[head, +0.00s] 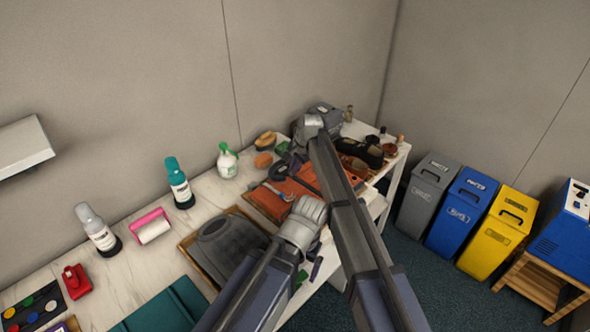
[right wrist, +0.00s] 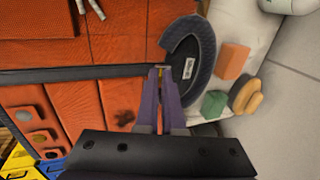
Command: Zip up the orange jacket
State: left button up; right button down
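The orange jacket (head: 318,172) lies flat on the bench and is partly hidden by my arms. In the right wrist view, the jacket (right wrist: 75,106) is crossed by a straight dark zip band (right wrist: 75,74) that runs to the dark collar (right wrist: 198,45). My right gripper (right wrist: 160,72) is at the collar end of this band, its fingertips close together on a small yellowish zip pull (right wrist: 161,69). In the head view, my left gripper (head: 309,272) is low at the bench's front edge, away from the zip; its finger gap is unclear.
A dark grey garment (head: 228,243) lies left of the jacket. An orange block (right wrist: 233,61), a green block (right wrist: 214,104) and a brush (right wrist: 246,96) stand beyond the collar. Bottles (head: 179,184) line the bench. Grey, blue and yellow bins (head: 497,232) stand on the floor at right.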

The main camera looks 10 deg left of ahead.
jog(key=c, duration=1)
grip_release()
jog(key=shift+a, duration=0.1)
jog(key=shift+r, duration=0.1)
jog(key=p+v, duration=0.7)
jog(key=shift+r, duration=0.4)
